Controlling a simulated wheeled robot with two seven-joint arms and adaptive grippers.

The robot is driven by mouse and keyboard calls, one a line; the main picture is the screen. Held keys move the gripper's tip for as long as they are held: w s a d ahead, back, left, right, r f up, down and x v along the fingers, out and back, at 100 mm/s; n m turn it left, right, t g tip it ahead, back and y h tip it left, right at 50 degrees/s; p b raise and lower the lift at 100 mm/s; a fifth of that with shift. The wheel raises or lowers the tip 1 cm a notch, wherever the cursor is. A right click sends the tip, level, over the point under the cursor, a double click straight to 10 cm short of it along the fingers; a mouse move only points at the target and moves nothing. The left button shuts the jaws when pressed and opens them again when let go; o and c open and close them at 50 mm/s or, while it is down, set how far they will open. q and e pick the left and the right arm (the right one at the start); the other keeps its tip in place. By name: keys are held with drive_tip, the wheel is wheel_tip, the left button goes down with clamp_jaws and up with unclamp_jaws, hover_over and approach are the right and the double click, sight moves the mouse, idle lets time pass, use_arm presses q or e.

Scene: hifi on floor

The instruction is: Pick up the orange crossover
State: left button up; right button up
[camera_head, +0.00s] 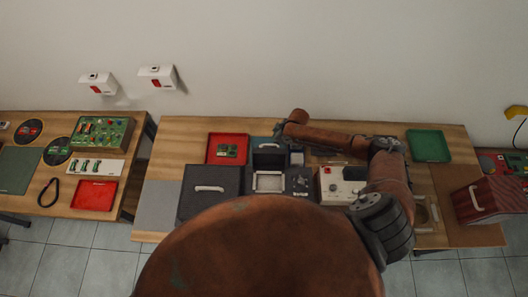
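I cannot make out an orange crossover for certain. A small green circuit board (229,150) lies in a red tray (213,158) on the middle table. Two dark round mats on the left table carry small red parts, one mat (17,132) at the back and one mat (50,158) nearer; these are too small to identify. My rust-brown arm comes in from the right and folds left across the middle table, hiding part of its back. No gripper fingers show at its far end. My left gripper is not in view either.
The left table holds a component board (102,130), a red tray (95,196) and a black loop (48,191). The middle table holds a dark box (209,201), a cream box (341,188) and a green tray (428,145). A red box (492,200) stands far right. A gap separates the tables.

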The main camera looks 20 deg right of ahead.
drive_tip(key=shift+d+p+x, duration=0.15)
drive_tip(key=shift+p+x, duration=0.1)
drive_tip(key=shift+x, duration=1.45)
drive_tip(key=shift+d+p+x, duration=0.15)
drive_tip(key=shift+p+x, duration=0.05)
drive_tip(key=shift+x, duration=1.55)
drive_tip(key=shift+w, duration=0.1)
clamp_jaws()
